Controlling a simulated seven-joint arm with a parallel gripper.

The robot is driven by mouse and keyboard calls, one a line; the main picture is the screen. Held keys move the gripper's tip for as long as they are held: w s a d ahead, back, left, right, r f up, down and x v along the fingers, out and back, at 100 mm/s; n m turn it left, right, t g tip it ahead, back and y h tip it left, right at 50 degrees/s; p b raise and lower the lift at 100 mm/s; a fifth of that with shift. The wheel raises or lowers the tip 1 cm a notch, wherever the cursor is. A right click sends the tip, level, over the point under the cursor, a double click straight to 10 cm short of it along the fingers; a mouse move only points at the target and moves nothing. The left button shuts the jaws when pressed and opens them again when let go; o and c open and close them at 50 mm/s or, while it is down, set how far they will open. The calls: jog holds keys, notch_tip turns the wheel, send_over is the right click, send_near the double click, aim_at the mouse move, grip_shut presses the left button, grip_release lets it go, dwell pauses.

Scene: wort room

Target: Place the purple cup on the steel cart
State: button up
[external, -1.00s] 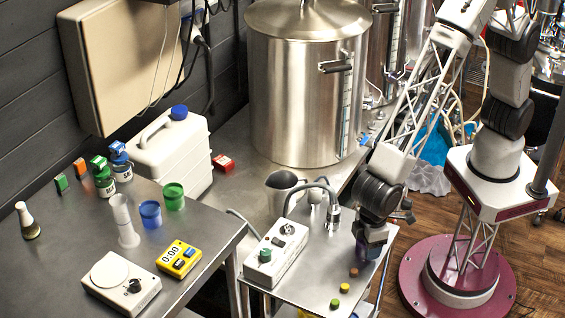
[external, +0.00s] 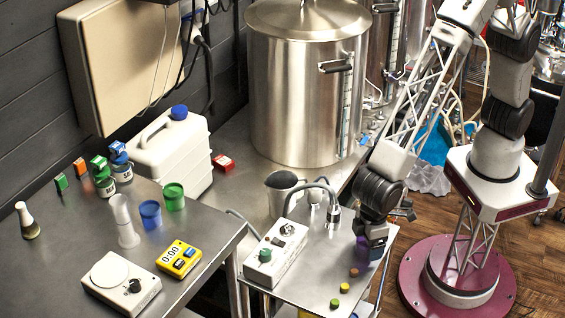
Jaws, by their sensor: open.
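The purple cup (external: 376,253) is at the right side of the steel cart (external: 312,285), mostly hidden behind my gripper. It appears to stand on the cart's top, though its base is hard to make out. My gripper (external: 369,246) points down right at the cup, with its jaws open. A finger covers part of the cup, and I cannot tell whether the jaws touch it.
A white control box (external: 277,254) and a hooked metal arm (external: 333,216) stand on the cart. Small orange, yellow and green buttons (external: 344,288) line its right part. A steel table (external: 200,217) with blue cup (external: 150,214), green cup (external: 174,197) and yellow timer (external: 179,259) is left.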

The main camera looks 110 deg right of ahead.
notch_tip(320, 180, up, 11)
dwell(0.6)
jog(key=shift+a, duration=0.1)
dwell(0.4)
jog(key=shift+r, duration=0.1)
jog(key=s+d+r+t, duration=0.1)
jog(key=s+d+r, duration=0.4)
jog(key=d+r, duration=0.6)
jog(key=s+d+r+t, duration=0.3)
jog(key=s+d+r, duration=1.2)
jog(key=s, duration=0.2)
jog(key=s+d+r+t, duration=0.1)
jog(key=s+d, duration=0.3)
jog(key=s, duration=0.4)
jog(key=s+d+r+t, duration=0.1)
jog(key=s+d, duration=0.2)
jog(key=s, duration=0.5)
notch_tip(320, 180, down, 9)
jog(key=w+g, duration=0.2)
jog(key=g, duration=0.1)
jog(key=shift+d+f, duration=0.2)
